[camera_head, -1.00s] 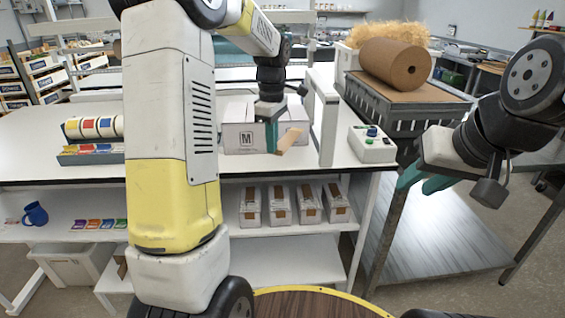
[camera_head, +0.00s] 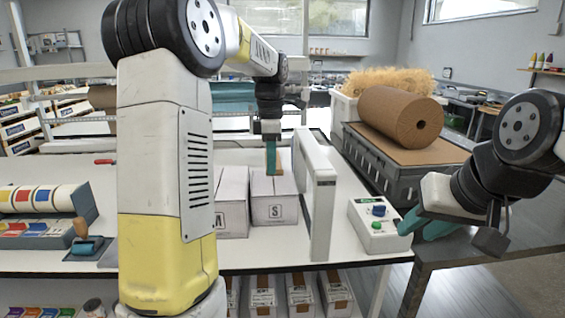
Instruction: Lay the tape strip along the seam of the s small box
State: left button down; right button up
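The small box marked S (camera_head: 273,213) stands on the white table, a white carton facing me. My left gripper (camera_head: 271,170) points down over its top and appears shut on a short brown tape strip (camera_head: 280,168). The strip is at the box top, near the back; I cannot tell whether it touches the seam, which the fingers partly hide. My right gripper (camera_head: 425,228) is open and empty, beside the button box at the right.
The box marked M (camera_head: 233,207) stands directly left of the S box. A white upright frame (camera_head: 321,200) stands close on the right, then a button box (camera_head: 378,224). A brown paper roll (camera_head: 400,115) lies behind. My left arm hides part of the table.

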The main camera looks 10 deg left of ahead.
pick_arm(q)
jog(key=shift+f, duration=2.75)
jog(key=shift+f, duration=0.4)
jog(key=c, duration=1.6)
grip_release()
jog(key=shift+r, duration=0.1)
jog(key=shift+r, duration=2.15)
